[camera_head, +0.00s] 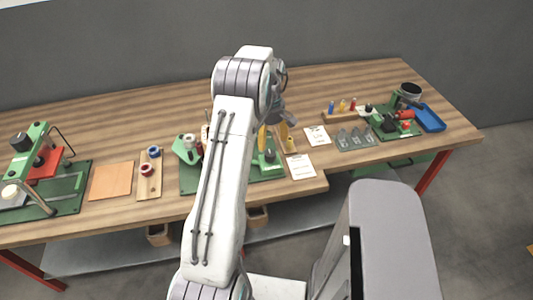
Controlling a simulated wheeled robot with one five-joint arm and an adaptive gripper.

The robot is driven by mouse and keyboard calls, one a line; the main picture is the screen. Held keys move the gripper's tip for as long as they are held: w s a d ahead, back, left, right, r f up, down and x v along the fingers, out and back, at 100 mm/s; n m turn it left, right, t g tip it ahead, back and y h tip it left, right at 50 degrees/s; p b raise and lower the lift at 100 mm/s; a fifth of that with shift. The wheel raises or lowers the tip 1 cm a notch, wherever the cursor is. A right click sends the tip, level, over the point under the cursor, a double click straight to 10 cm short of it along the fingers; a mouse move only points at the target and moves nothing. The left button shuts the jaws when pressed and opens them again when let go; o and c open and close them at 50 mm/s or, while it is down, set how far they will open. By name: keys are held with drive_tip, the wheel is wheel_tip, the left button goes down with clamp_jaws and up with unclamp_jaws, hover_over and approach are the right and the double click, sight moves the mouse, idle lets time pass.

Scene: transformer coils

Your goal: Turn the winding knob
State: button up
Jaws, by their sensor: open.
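A green winding machine (188,180) stands on the table's middle, with a large part hidden behind my arm. A small dark knob (270,156) shows on its right part, just right of my arm; I cannot tell for sure that it is the winding knob. My gripper (276,130) is partly hidden behind my arm and points down over the right part of this machine. It is open. The view is too small to tell whether it touches the knob, and nothing is clearly seen between its fingers.
A green-and-red press (40,165) stands at the left, beside an orange mat (111,181) and a wooden board with spools (149,188). White cards (300,166), a grey tray (356,139), another green fixture (398,128) and a blue tray (430,118) are to the right.

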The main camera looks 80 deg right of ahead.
sight(269, 153)
drive_tip(key=shift+a+n, duration=0.1)
drive_tip(key=shift+n, duration=1.1)
drive_tip(key=shift+f+n, duration=0.2)
drive_tip(key=shift+n, duration=0.2)
drive_tip(key=shift+f+p, duration=0.75)
drive_tip(key=shift+f, duration=2.75)
drive_tip(key=c, duration=1.2)
